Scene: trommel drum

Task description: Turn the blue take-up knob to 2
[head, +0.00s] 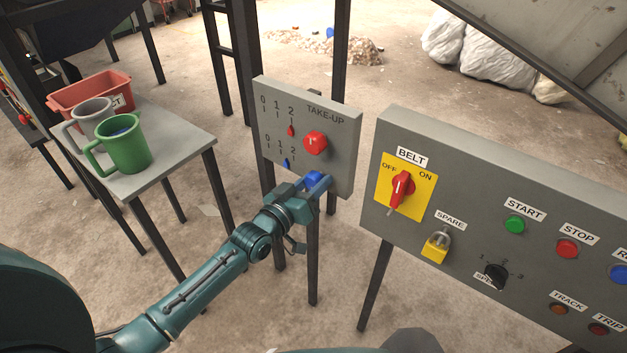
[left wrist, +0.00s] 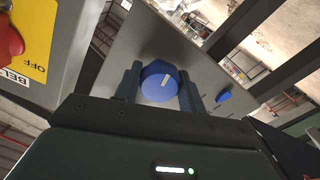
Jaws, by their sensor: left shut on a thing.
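The blue take-up knob (head: 315,179) sits low on the grey TAKE-UP panel (head: 338,160). My left gripper (head: 312,186) is shut on it, and the left wrist view shows one finger on each side of the blue knob (left wrist: 158,82), which has a white mark on its face. The blue pointer (head: 286,163) stands between 1 and 2 on the lower scale; it also shows in the left wrist view (left wrist: 223,97). The red knob (head: 315,143) is just above, and the red pointer (head: 290,131) stands at about 2 on the upper scale. My right gripper is not in view.
The BELT control panel (head: 460,150), with a red switch (head: 401,187) and a yellow padlock (head: 436,246), stands close to the right. A table (head: 180,150) at the left holds a green mug (head: 126,150), a grey mug (head: 92,113) and a red bin (head: 90,92).

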